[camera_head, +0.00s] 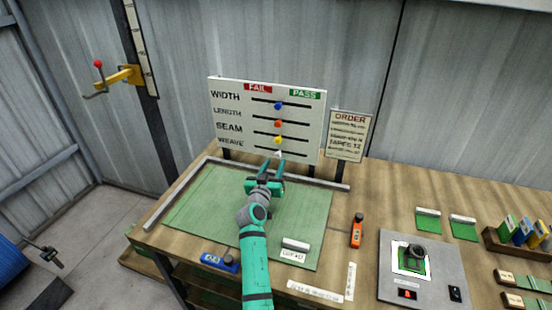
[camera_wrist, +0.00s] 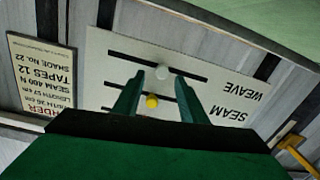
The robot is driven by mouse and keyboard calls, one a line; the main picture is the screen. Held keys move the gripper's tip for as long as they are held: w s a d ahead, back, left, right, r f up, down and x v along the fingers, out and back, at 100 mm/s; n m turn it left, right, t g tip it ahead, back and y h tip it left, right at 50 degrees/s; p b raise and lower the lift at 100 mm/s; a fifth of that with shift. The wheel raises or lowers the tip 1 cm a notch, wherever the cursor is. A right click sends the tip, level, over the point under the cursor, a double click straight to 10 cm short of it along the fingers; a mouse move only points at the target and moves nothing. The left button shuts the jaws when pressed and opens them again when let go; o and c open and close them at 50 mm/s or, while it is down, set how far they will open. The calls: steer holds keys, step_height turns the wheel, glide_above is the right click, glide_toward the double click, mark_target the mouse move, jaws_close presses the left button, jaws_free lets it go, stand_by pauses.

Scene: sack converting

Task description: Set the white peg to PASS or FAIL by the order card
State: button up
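The white peg (camera_head: 279,154) sits about mid-slot in the WEAVE row, lowest on the white board (camera_head: 216,103). FAIL is red at the top left and PASS green at the top right. In the wrist view, upside down, the white peg (camera_wrist: 162,72) shows between the fingertips in the picture. My gripper (camera_head: 272,164) is open and empty just in front of the board; contact with the peg cannot be told. It also shows in the wrist view (camera_wrist: 155,78). The order card (camera_head: 347,146) stands right of the board; SEAM 400 N and TAPES 12 read in the wrist view (camera_wrist: 38,75).
Blue, orange and yellow (camera_wrist: 152,101) pegs sit mid-slot in the rows above. A green mat (camera_head: 200,210) with a small LOT tag (camera_head: 293,253) lies below. A grey device (camera_head: 432,291) with a dial stands right. An orange tool (camera_head: 356,231) and blue gadget (camera_head: 219,261) lie nearby.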

mark_target(277, 156)
steer(key=shift+x, duration=2.3)
steer(key=shift+a, duration=0.15)
steer(key=shift+c, duration=0.3)
steer(key=shift+w, duration=0.1)
jaws_close()
